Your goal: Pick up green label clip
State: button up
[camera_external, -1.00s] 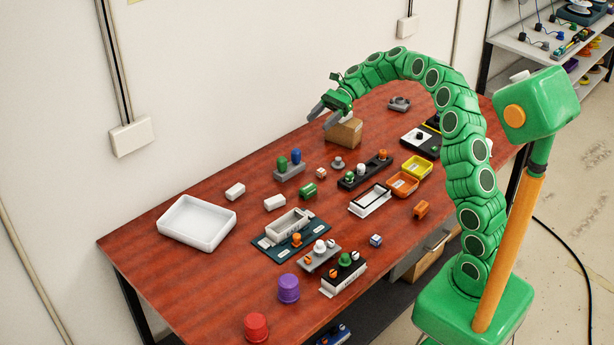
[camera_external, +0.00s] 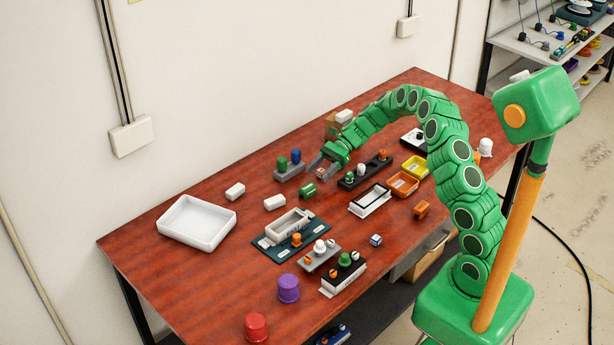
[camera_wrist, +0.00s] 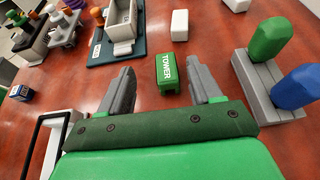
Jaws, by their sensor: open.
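The green label clip (camera_external: 308,190) lies on the red-brown table, near the middle. In the wrist view the clip (camera_wrist: 168,73) shows white lettering that reads TOWER, and it sits between and beyond my fingertips. My gripper (camera_external: 319,171) is open and empty, just behind and to the right of the clip in the external view. In the wrist view my gripper's two grey fingers (camera_wrist: 168,82) are spread wide on either side of the clip, with no visible contact.
A grey holder (camera_wrist: 262,92) with green and blue pegs stands close to the right finger in the wrist view. White blocks (camera_external: 274,202) lie nearby. A black strip (camera_external: 352,182) with knobs and a white-framed tray (camera_external: 371,200) stand to the right. A white tray (camera_external: 186,238) is at left.

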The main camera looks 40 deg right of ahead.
aim_at(302, 195)
notch_tip(302, 195, down, 3)
jog(key=shift+a+f, duration=0.1)
jog(key=shift+w+x, duration=0.1)
jog(key=shift+x, duration=1.8)
jog(key=shift+w+x, duration=0.15)
jog(key=shift+x, duration=1.8)
jog(key=shift+c, duration=0.5)
jog(key=c, duration=0.9)
